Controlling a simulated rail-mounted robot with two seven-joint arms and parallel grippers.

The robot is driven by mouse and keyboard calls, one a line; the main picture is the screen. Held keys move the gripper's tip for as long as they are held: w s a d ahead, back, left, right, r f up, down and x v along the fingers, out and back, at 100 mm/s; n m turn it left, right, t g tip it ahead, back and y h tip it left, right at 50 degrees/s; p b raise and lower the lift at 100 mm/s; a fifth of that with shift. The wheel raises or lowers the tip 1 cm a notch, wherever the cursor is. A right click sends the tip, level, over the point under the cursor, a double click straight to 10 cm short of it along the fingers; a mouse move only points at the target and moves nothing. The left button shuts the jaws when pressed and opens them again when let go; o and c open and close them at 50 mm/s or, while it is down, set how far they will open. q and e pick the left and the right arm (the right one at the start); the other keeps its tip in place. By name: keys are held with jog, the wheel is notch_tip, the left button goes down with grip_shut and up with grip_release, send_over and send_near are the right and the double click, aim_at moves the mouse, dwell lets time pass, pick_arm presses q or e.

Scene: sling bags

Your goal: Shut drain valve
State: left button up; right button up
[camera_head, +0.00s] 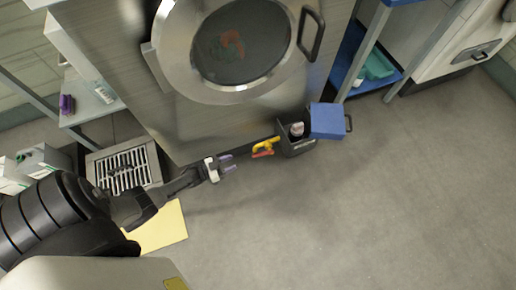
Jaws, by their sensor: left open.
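The drain valve (264,147), with a yellow part and a red part, sits low at the bottom front of the washing machine (195,115). My left gripper (229,163) reaches in from the left, low along the machine's base. Its two light purple-tipped fingers are apart and empty, pointing at the valve from its left with a gap between. Whether the valve's handle is turned on or off is too small to tell. My right gripper is not in view.
A floor grate (125,169) and yellow mat (162,231) lie left. Shelves flank the machine. The grey floor at right is clear.

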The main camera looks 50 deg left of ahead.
aim_at(252, 156)
pick_arm(q)
jog(key=shift+h, duration=0.4)
jog(key=b+x, duration=0.1)
jog(key=x, duration=0.2)
jog(key=b+x, duration=0.1)
jog(key=x, duration=0.3)
jog(key=b+x, duration=0.2)
jog(key=x, duration=0.2)
jog(key=shift+w+f, duration=0.1)
jog(key=shift+f, duration=0.3)
jog(key=shift+b+x, duration=0.3)
jog(key=shift+x, duration=0.5)
jog(key=shift+r, duration=0.1)
jog(key=c, duration=0.3)
grip_shut()
